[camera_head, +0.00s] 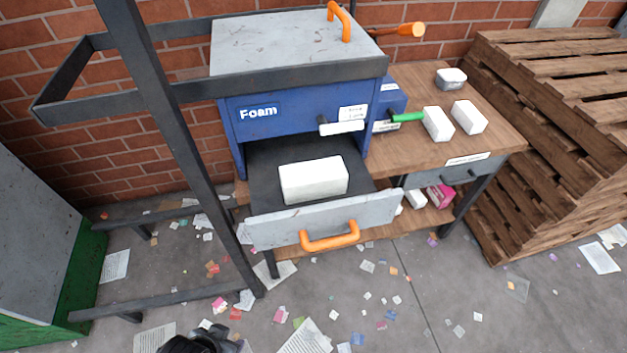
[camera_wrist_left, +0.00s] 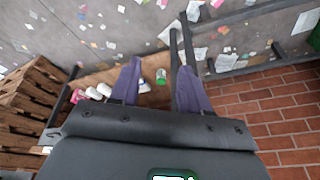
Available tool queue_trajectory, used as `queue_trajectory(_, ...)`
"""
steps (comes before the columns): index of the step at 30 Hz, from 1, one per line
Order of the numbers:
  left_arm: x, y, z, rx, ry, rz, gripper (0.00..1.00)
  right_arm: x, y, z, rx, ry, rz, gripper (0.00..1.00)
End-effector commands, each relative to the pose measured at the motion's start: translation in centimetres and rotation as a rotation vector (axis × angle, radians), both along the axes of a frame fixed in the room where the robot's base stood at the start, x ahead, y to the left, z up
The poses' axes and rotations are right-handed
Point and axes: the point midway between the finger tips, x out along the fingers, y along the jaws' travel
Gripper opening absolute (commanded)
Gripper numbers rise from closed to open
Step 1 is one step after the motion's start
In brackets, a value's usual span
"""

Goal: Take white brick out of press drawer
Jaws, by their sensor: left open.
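The white brick (camera_head: 314,180) lies flat in the open press drawer (camera_head: 285,228), which has a grey front and an orange handle (camera_head: 330,236). The drawer sticks out from the blue press (camera_head: 295,108) labelled "Foam". My left gripper (camera_wrist_left: 160,72) shows in the left wrist view with its two purple fingers apart and nothing held between them. The brick in the drawer cannot be made out in that view. A black part at the bottom edge of the head view is too cut off to identify. My right gripper is not in view.
Two white blocks (camera_head: 453,120) and a grey-white piece (camera_head: 451,78) are on the wooden table (camera_head: 490,135) right of the press. A dark metal post (camera_head: 185,150) stands left of the drawer. Stacked pallets (camera_head: 540,120) are at right. Paper scraps litter the floor (camera_head: 400,290).

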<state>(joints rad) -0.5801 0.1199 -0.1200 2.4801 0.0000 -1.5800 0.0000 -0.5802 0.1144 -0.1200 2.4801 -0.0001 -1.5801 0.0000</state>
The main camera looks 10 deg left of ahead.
Motion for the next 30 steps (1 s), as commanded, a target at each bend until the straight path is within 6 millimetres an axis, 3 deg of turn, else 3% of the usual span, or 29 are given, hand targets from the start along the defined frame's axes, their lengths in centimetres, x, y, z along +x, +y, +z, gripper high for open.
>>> queue_trajectory(12,0.01,0.0,-0.02,0.0,0.0,0.0,0.46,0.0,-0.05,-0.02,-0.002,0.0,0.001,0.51)
queue_trajectory(23,0.01,0.0,-0.02,0.0,0.0,0.0,1.0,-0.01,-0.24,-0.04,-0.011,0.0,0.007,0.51)
queue_trajectory(30,0.03,0.01,0.14,0.0,0.0,0.0,1.0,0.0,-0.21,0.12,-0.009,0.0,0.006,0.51)
